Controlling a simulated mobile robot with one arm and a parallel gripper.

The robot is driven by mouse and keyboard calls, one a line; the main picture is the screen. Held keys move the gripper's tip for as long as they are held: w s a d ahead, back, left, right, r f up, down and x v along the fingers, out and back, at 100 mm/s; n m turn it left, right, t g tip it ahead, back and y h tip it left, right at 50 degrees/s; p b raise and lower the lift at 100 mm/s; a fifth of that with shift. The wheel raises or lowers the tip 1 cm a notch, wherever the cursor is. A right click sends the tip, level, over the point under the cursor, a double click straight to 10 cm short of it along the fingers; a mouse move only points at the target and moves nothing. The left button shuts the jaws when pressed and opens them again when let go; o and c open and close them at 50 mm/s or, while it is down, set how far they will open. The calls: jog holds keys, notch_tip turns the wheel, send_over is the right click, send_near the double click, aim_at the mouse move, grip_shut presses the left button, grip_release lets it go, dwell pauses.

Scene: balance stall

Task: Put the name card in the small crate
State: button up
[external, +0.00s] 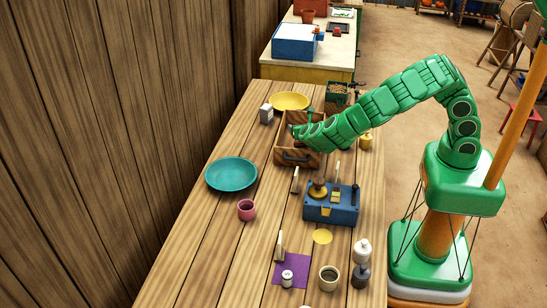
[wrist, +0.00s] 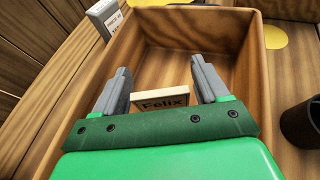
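The small crate (external: 283,153) is an open wooden box with a dark handle, standing on the table's far part. In the wrist view its wooden walls (wrist: 240,55) surround the fingers. The name card (wrist: 160,102) is a pale card reading "Felix". It shows low between the two fingers, inside the crate's outline. Whether it touches the crate floor is hidden. My gripper (wrist: 163,85) is open, its grey fingers spread with the card between them. In the external view my gripper (external: 303,130) reaches down into the crate, and the card is hidden.
A small white-and-grey box (external: 266,114) and a yellow plate (external: 290,101) stand close beyond the crate. A dark cup (wrist: 303,125) is right of it. A teal plate (external: 231,174), pink cup (external: 246,210) and blue device (external: 331,204) stand nearer.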

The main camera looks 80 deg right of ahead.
jog(key=shift+o, duration=0.7)
jog(key=shift+r, duration=0.1)
jog(key=v, duration=1.2)
